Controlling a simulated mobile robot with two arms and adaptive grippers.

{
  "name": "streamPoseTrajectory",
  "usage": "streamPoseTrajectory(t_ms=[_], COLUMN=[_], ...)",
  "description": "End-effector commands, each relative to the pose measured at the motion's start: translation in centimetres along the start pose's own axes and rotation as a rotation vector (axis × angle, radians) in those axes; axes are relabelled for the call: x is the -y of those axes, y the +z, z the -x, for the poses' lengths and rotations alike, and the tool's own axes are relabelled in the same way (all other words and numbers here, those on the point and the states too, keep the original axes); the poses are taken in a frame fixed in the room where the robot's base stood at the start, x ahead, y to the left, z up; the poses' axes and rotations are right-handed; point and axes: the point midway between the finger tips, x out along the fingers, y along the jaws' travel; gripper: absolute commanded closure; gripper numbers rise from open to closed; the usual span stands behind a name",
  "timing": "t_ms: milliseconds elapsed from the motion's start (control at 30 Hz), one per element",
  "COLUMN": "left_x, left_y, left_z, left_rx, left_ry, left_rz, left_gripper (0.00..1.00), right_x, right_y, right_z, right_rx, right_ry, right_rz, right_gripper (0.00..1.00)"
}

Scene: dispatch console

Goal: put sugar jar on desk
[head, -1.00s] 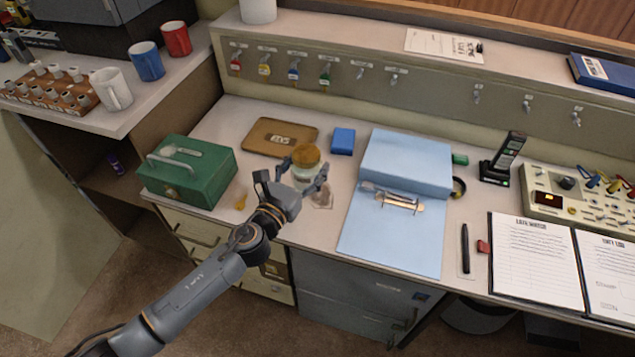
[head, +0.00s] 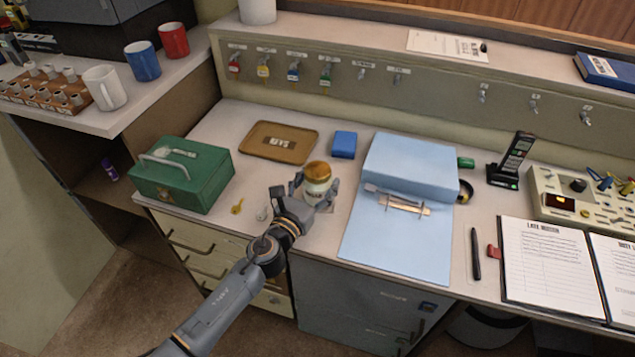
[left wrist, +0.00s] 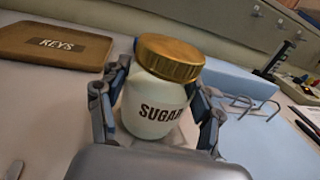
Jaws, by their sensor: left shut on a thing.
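The sugar jar (head: 316,187) is a white jar with a gold-brown lid, upright over the desk (head: 222,150), between the keys tray and the blue binder. In the left wrist view the jar (left wrist: 152,108) shows its "SUGAR" label. My left gripper (head: 316,184) is shut on the jar, with a finger on each side of its body; the fingers also show in the left wrist view (left wrist: 158,105). The jar's base is partly hidden by the gripper, so I cannot tell whether it touches the desk. My right gripper is not in view.
A brown keys tray (head: 279,142), a blue box (head: 344,144) and a green cash box (head: 183,173) stand near the jar. The open blue binder (head: 395,245) lies to its right. A yellow key (head: 237,207) and a small silver item (head: 262,213) lie near the front edge.

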Motion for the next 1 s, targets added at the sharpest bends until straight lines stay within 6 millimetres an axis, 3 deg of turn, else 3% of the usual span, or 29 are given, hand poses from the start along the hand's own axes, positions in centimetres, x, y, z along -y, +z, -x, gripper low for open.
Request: streamPoseTrajectory(t_ms=[33,67,167,600,767,1000], left_x=[0.0,0.0,0.0,0.0,0.0,0.0], left_y=[-0.1,-0.2,-0.1,0.1,0.0,-0.1], left_z=[0.0,0.0,0.0,0.3,3.0,8.3], left_rx=[0.003,0.000,0.000,-0.001,-0.002,-0.002], left_ry=[0.000,0.000,0.000,0.000,-0.002,-0.001], left_rz=[-0.001,-0.001,-0.001,-0.001,-0.002,-0.001], left_gripper=[0.85,0.30,0.12,0.12,0.12,0.12], right_x=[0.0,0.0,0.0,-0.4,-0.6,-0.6], right_y=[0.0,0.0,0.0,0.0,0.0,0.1], right_z=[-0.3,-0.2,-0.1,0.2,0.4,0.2], right_rx=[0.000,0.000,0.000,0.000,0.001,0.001], right_ry=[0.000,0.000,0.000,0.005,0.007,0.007], right_rz=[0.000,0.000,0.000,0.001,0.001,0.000], right_gripper=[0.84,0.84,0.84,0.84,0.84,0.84])
